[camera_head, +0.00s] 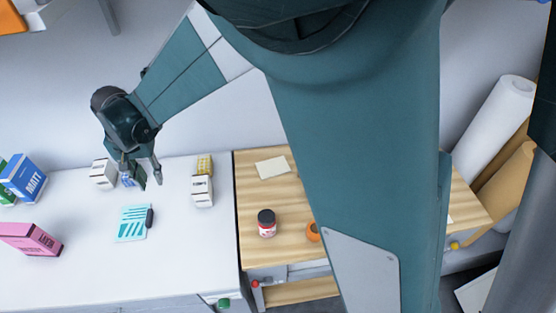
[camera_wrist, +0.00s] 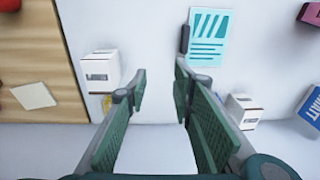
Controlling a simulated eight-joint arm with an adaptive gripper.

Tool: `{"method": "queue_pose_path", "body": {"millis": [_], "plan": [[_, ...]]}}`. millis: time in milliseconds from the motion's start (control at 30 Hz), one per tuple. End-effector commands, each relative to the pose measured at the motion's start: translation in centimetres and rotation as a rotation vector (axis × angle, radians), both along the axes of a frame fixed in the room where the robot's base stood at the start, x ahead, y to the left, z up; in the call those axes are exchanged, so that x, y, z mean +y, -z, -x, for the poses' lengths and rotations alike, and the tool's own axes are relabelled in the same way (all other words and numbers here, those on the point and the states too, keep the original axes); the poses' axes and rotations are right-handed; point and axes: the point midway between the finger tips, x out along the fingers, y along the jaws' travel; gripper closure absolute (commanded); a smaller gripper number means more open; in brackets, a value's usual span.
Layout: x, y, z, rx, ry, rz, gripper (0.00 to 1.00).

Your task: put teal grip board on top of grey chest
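The teal grip board (camera_head: 132,224) lies flat on the white worktop, with a dark clip at its right edge. It also shows in the wrist view (camera_wrist: 208,40), beyond the fingertips, with its clip on the left edge. My gripper (camera_head: 147,180) is open and empty above the worktop, behind the board and apart from it. In the wrist view my gripper (camera_wrist: 160,80) has a clear gap between its green fingers. I cannot tell for certain which piece of furniture is the grey chest.
White boxes (camera_head: 202,191) (camera_head: 103,174) stand either side of my gripper. A pink box (camera_head: 31,239) and a blue box (camera_head: 24,178) are at left. A wood-topped unit (camera_head: 252,216) adjoins at right, bearing a dark-lidded jar (camera_head: 267,223) and paper (camera_head: 272,168).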

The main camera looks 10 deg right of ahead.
Motion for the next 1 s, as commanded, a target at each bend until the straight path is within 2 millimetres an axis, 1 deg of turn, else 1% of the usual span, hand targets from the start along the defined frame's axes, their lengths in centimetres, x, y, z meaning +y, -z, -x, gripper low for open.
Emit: {"method": "queue_pose_path", "body": {"millis": [33, 100, 300, 467, 767, 1000], "plan": [[-1.6, -1.0, -0.4, -0.009, 0.003, -0.006, 0.75], [-3.4, -2.1, -0.7, -0.021, 0.004, -0.015, 0.75], [-8.5, -5.1, -1.4, -0.060, 0.005, -0.038, 0.75], [-12.6, -7.3, -1.7, -0.093, 0.004, -0.053, 0.75], [-20.3, -10.7, -1.1, -0.158, 0.005, -0.073, 0.75], [-26.1, -12.8, 0.1, -0.214, 0.006, -0.081, 0.75]]}}
